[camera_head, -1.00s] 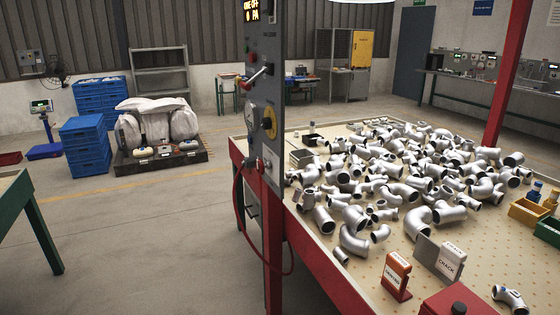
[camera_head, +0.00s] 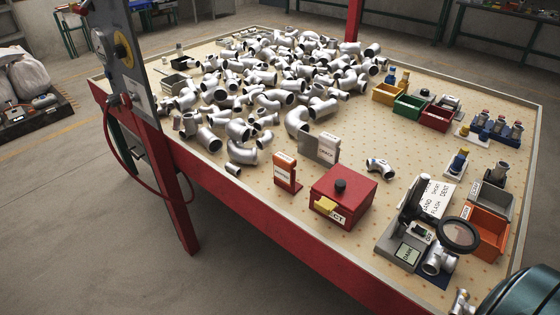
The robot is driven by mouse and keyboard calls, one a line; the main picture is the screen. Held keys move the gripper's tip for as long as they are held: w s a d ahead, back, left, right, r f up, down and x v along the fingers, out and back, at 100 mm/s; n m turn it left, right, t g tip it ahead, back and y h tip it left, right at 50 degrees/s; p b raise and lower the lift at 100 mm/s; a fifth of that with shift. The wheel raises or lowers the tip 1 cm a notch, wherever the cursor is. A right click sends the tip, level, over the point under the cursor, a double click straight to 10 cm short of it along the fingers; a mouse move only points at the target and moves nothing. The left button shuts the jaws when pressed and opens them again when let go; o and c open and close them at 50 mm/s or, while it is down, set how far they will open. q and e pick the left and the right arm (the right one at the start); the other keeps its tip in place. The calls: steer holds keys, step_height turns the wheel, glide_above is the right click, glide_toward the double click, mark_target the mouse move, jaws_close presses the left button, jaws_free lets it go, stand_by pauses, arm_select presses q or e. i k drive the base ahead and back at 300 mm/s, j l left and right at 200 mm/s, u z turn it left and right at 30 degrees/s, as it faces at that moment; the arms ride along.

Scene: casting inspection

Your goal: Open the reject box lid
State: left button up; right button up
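The red reject box (camera_head: 341,203) stands near the front edge of the table. Its red lid (camera_head: 345,183) lies flat on top and looks closed, with a dark round knob (camera_head: 340,186) on it. A white label, partly readable as "CT", and a yellow piece (camera_head: 325,206) are on its front face. Neither of my grippers shows in the head view. A dark rounded shape at the bottom right corner may be part of my own arm.
Many metal pipe elbows (camera_head: 270,77) are heaped behind the box.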

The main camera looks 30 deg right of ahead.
mark_target(349, 188)
steer(key=k+z, duration=0.15)
steer(key=z, duration=1.1)
steer(key=i+l+z, duration=0.1)
steer(key=z, duration=0.25)
